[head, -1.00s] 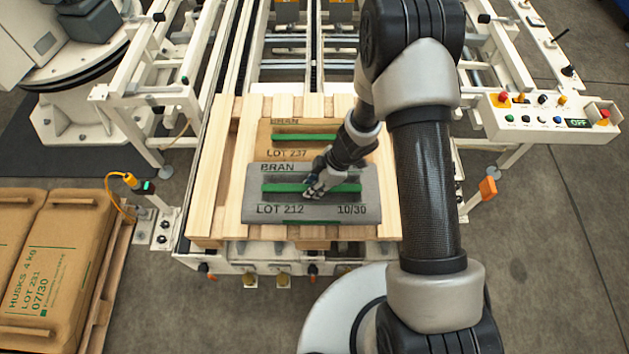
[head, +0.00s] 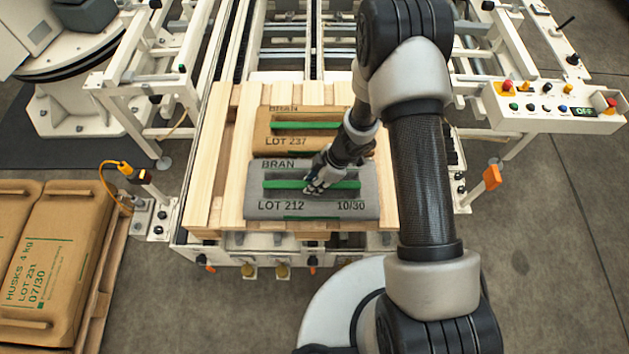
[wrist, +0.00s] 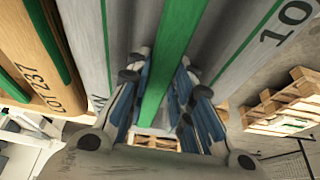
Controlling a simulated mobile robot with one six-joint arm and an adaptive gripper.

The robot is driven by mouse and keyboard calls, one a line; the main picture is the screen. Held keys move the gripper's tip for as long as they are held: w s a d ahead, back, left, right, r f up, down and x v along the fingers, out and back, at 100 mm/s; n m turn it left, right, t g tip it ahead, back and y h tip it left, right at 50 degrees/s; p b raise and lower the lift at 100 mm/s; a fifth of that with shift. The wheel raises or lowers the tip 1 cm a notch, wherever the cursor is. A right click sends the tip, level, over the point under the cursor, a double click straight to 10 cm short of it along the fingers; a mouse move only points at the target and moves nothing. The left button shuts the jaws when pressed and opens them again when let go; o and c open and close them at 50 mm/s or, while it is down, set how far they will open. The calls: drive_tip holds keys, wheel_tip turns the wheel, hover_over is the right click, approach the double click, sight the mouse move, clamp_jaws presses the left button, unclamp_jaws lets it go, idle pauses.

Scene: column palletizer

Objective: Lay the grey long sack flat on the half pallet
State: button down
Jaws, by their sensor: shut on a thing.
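The grey long sack (head: 285,208), printed BRAN, LOT 212 and 10/30, lies flat in the head view at the near part of the half pallet (head: 205,215). A green grip strip (head: 285,186) runs along its top. My gripper (head: 312,187) is on this strip near the middle of the sack. In the wrist view, the fingers (wrist: 160,95) stand on both sides of the green strip (wrist: 157,75), shut on it. Whether the sack's underside touches the slats is hard to tell.
A brown sack (head: 285,143) marked LOT 237 lies just behind the grey one on the pallet. Bare slats show at the left. Brown HUSKS sacks (head: 60,260) lie on another pallet at left. A control panel (head: 560,110) stands at right.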

drive_tip(key=c, duration=1.4)
unclamp_jaws()
